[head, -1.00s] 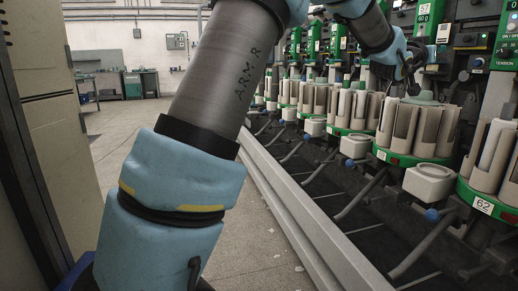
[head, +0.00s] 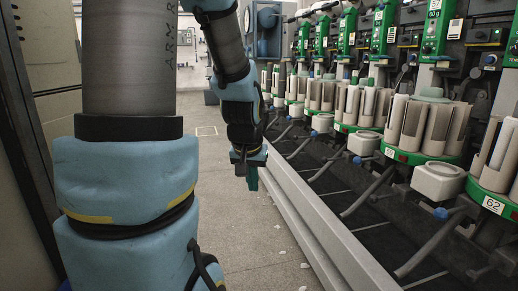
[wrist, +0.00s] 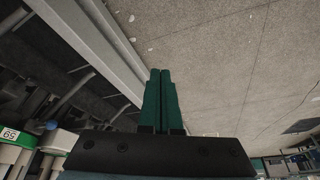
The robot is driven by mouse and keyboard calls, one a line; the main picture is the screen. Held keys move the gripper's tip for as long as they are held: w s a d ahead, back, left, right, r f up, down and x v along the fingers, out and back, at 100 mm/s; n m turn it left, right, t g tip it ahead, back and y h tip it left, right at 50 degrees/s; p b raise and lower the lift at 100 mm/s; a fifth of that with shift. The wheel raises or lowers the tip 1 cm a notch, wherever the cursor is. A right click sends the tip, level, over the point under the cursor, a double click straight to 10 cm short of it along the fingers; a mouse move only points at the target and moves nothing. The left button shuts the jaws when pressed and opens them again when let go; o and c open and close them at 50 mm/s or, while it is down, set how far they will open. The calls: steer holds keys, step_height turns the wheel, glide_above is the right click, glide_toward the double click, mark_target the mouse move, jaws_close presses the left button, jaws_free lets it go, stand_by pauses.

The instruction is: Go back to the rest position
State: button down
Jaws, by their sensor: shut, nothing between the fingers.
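My gripper (head: 252,180) hangs pointing down in the head view, over the floor just left of the machine's long metal rail. Its two green fingers (wrist: 160,100) show in the wrist view, pressed together with nothing between them. My arm is folded back in front of the camera, with the forearm coming down from the top of the picture.
The winder with its green-based magazines (head: 427,128) and white cones runs along the right. Its metal rail (head: 305,215) borders the floor. A cabinet (head: 38,110) stands close at the left. The floor (head: 260,250) between is clear apart from small scraps.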

steer(key=s+a+f+n+g, duration=0.1)
steer(key=s+a+f+g, duration=0.3)
steer(key=s, duration=0.6)
step_height(320, 180, up, 30)
steer(key=w+a+t+p, duration=0.1)
steer(key=p, duration=2.8)
steer(key=shift+y, duration=0.3)
